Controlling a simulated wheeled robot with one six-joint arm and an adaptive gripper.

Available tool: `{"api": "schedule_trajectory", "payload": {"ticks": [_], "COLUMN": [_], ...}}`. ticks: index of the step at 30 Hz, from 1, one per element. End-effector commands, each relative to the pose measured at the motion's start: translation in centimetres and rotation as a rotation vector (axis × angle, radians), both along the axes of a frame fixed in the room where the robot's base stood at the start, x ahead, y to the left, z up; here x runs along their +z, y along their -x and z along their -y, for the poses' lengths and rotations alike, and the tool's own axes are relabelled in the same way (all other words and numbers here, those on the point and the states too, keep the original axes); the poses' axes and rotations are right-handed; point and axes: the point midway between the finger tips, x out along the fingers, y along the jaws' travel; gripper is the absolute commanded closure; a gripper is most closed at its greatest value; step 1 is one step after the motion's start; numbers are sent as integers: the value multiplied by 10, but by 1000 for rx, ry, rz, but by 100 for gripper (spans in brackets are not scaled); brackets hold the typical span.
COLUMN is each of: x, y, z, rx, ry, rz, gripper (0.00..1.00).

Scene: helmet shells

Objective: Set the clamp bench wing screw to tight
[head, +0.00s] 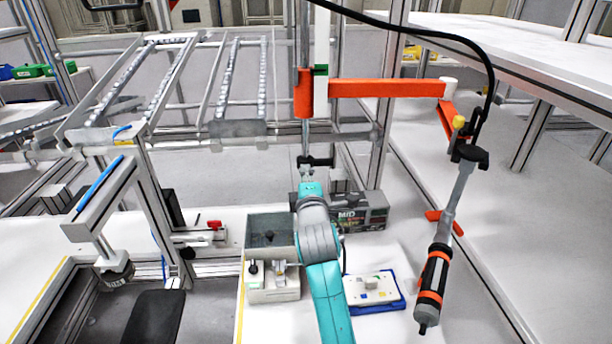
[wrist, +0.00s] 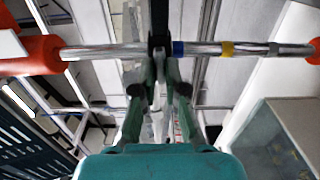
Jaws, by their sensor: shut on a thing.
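My gripper (head: 308,162) is at the upright metal rod below the orange collar, in the middle of the head view. In the wrist view my gripper (wrist: 159,48) has its fingers drawn together on a small dark part (wrist: 158,14) at the rod (wrist: 105,51). This part looks like the wing screw, but the fingers cover most of it. Its wings and any tight mark cannot be made out. The rod runs across the wrist view with blue and yellow bands right of the fingers. In the head view my arm hides what is behind it.
The orange collar (head: 304,92) carries an orange swing arm (head: 385,89) to the right. A cabled screwdriver (head: 433,280) hangs there. A grey bin (head: 272,236), a dark box (head: 362,212) and a blue tray (head: 388,306) are near my arm. A red-handled clamp (head: 214,225) is left.

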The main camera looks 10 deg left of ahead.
Motion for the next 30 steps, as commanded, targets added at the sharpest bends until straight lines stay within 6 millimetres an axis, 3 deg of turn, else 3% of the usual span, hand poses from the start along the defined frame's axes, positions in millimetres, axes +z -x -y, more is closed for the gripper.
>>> {"api": "schedule_trajectory", "payload": {"ticks": [8,9,11,12,23,30], "x": [0,0,0,0,-1,-2], "y": [0,0,0,0,5,40], "z": [0,0,0,0,1,11], "rx": [0,0,0,0,0,1], "ry": [1,1,1,0,0,0], "rz": [0,0,0,0,-1,-1], "gripper": [100,81,66,64,64,64]}}
